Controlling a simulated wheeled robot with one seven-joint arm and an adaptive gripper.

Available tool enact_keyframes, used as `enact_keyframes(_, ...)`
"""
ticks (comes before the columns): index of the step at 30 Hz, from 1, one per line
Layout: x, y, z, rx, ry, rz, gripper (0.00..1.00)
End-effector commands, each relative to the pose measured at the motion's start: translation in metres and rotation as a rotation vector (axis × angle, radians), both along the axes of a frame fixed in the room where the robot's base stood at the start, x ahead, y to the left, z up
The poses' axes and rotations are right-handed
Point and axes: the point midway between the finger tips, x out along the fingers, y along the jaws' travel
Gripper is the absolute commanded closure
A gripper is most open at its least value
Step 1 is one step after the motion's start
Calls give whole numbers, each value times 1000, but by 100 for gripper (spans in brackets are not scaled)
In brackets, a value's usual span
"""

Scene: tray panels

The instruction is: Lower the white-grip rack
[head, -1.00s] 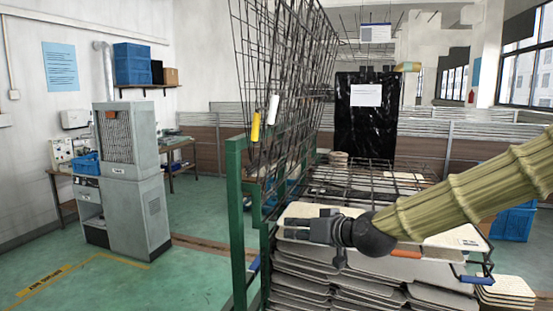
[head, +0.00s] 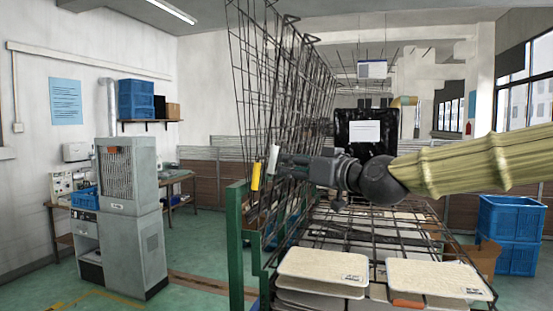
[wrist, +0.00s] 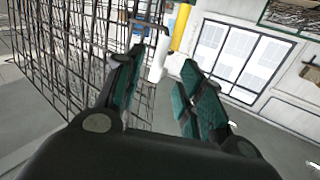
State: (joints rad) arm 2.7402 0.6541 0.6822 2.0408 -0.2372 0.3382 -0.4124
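The white-grip rack is a dark wire rack raised steeply among others (head: 290,75). Its white grip (head: 273,158) is at the lower left of the raised racks, close to my gripper's tips. A yellow grip (head: 256,176) hangs just left of it. My gripper (head: 282,161) points left, level with the white grip. In the wrist view, my gripper (wrist: 163,68) has its two teal-padded fingers apart. The white grip (wrist: 158,60) shows between or just beyond the fingertips, with the yellow grip (wrist: 182,27) behind. I cannot tell whether a finger touches the white grip.
A green frame post (head: 235,245) stands left of the racks. Lowered wire racks with pale panels (head: 322,264) lie below my arm; an orange grip (head: 407,303) shows there. Blue crates (head: 511,233) stand right. A grey machine (head: 130,215) stands left, with open floor between.

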Motion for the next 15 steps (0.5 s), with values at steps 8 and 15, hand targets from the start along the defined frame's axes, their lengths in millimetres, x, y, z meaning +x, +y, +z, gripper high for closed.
enact_keyframes(8, 25, 21, 2, -1, 1, 1, 62)
enact_keyframes(15, 45, 36, 1, -1, 1, 0, 62)
